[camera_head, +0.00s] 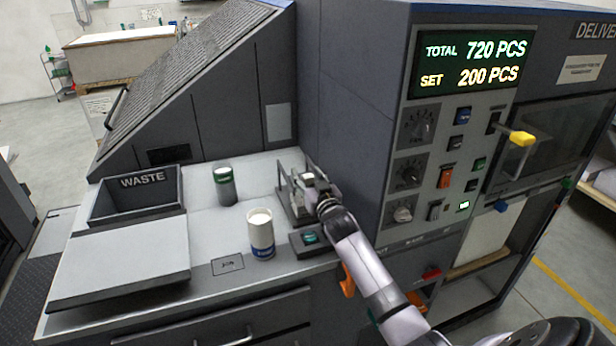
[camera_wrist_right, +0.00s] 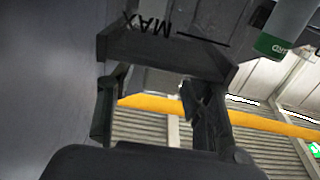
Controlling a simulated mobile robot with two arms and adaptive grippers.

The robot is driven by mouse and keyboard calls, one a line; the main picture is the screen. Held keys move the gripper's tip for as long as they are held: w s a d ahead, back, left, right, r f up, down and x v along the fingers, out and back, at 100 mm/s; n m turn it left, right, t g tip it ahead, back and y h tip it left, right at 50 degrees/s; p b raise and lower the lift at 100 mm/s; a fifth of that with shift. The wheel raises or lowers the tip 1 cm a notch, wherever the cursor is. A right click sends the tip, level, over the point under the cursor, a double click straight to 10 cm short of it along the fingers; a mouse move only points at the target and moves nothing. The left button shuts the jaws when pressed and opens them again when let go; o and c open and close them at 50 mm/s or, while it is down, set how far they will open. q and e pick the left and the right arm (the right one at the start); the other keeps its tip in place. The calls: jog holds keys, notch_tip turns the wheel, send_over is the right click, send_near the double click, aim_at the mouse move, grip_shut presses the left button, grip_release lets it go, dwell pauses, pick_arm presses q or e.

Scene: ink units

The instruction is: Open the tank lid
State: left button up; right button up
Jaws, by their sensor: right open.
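My right gripper (camera_head: 313,190) is at the small metal-framed unit (camera_head: 284,194) on the grey counter, against the machine's side. In the right wrist view its two fingers (camera_wrist_right: 160,100) are apart. A dark grey bar-like part (camera_wrist_right: 165,52) lies just beyond the fingertips; I cannot tell whether they touch it. Behind it is a grey surface marked MAX (camera_wrist_right: 148,24) with a line, upside down in this view. Which part is the tank lid is not clear, as my gripper and wrist cover much of the unit. My left gripper is not in view.
A white container with a blue band (camera_head: 260,234) and a grey container with a green top (camera_head: 224,186) stand on the counter. A WASTE bin (camera_head: 110,206) is at left, behind a flat grey plate (camera_head: 120,270). A green-lit button box (camera_head: 296,246) sits near my wrist.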

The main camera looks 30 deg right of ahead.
jog(key=shift+c, duration=0.3)
grip_shut()
dwell(0.5)
